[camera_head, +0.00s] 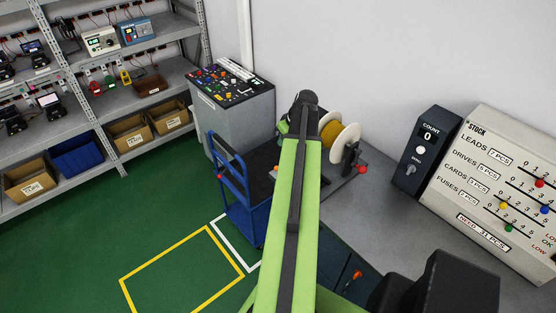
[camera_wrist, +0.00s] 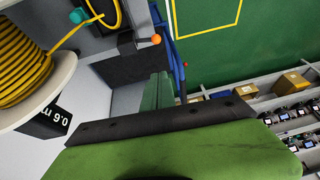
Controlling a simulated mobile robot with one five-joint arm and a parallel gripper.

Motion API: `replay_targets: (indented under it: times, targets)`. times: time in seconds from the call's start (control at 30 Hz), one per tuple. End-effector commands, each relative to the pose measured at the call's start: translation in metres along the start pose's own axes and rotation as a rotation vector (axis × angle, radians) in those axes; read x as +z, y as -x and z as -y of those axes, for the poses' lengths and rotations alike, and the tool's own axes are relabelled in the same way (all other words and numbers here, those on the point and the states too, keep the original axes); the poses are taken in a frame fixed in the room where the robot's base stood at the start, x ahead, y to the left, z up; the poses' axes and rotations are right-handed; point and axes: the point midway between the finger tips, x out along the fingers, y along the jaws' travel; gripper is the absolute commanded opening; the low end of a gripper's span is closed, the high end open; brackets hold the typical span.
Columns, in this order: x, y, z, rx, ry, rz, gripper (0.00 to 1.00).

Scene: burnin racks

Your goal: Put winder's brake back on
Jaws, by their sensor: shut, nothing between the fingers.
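The winder's spool (camera_head: 346,137) has pale flanges and yellow cable, and sits on the grey bench right of my arm. A red knob (camera_head: 362,169) shows at its right side. In the wrist view the yellow cable coil (camera_wrist: 22,62) fills the upper left, beside a black readout (camera_wrist: 50,122) marked 0.6 m. An orange-tipped dark lever (camera_wrist: 154,39) and a teal knob (camera_wrist: 77,15) show near it. I cannot tell which part is the brake. My gripper (camera_head: 283,127) is shut and empty, left of the spool, mostly hidden behind my arm.
A blue cart (camera_head: 235,178) stands left of the bench. A grey cabinet (camera_head: 245,118) with a panel of parts is behind it. A black count box (camera_head: 424,150) and a stock board (camera_head: 500,185) stand at right. Shelves (camera_head: 80,105) line the left; the green floor is clear.

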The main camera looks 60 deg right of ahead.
Motion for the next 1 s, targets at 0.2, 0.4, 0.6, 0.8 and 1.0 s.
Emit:
replay_targets:
  times: [0.2, 0.4, 0.6, 0.8, 1.0]
  targets:
    - [0.001, -0.013, 0.000, 0.000, 0.000, 0.001, 0.00]
    - [0.003, -0.049, -0.001, 0.000, -0.001, 0.001, 0.00]
    - [0.004, -0.095, -0.001, -0.001, -0.001, 0.001, 0.00]
    - [0.022, -0.125, 0.000, 0.000, -0.003, 0.001, 0.00]
    - [0.030, -0.130, 0.000, 0.000, -0.002, 0.001, 0.00]
